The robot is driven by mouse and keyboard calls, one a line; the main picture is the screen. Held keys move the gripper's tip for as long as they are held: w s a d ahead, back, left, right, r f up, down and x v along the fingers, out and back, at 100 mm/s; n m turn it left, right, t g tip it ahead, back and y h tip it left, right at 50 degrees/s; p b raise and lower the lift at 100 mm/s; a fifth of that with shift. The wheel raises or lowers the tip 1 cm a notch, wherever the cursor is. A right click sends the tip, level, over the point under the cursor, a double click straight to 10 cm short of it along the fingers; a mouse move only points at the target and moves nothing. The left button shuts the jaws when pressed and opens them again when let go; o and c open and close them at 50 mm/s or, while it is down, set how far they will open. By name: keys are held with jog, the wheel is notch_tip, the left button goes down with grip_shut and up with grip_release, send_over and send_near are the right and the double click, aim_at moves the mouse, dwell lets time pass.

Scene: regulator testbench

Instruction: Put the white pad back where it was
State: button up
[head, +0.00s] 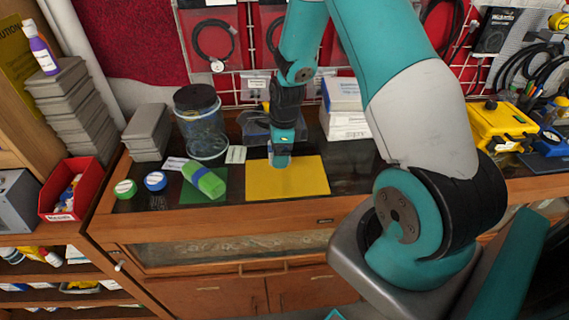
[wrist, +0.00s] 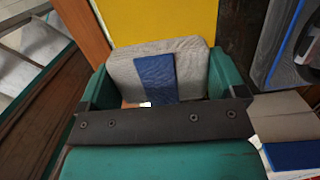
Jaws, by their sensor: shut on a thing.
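My gripper (head: 281,161) points down over the yellow mat (head: 310,178) in the head view. In the wrist view my gripper's green fingers stand on both sides of the white pad (wrist: 195,67), which looks pale grey with a blue band, and are shut on it. The yellow mat (wrist: 165,18) lies beyond the pad in that view. I cannot tell whether the pad touches the mat. In the head view the pad is mostly hidden by the gripper. A green pad (head: 205,180) with a blue band lies on the green mat (head: 190,194), left of the yellow mat.
A glass jar (head: 203,130), a green-lidded tub (head: 126,188) and a blue-lidded tub (head: 156,181) stand on the counter to the left. A clear bin (head: 257,127) and white boxes (head: 345,110) are behind my gripper. A yellow case (head: 500,125) is far right.

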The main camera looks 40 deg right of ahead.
jog(key=shift+d+r, duration=0.2)
jog(key=shift+d, duration=0.15)
jog(key=s+d+r+b, duration=0.3)
jog(key=d+r+b, duration=0.15)
jog(key=d, duration=0.25)
notch_tip(320, 180, up, 6)
jog(key=b, duration=0.2)
send_over(338, 175)
notch_tip(338, 175, down, 19)
jog(key=shift+f+p, duration=0.1)
jog(key=shift+p, duration=0.45)
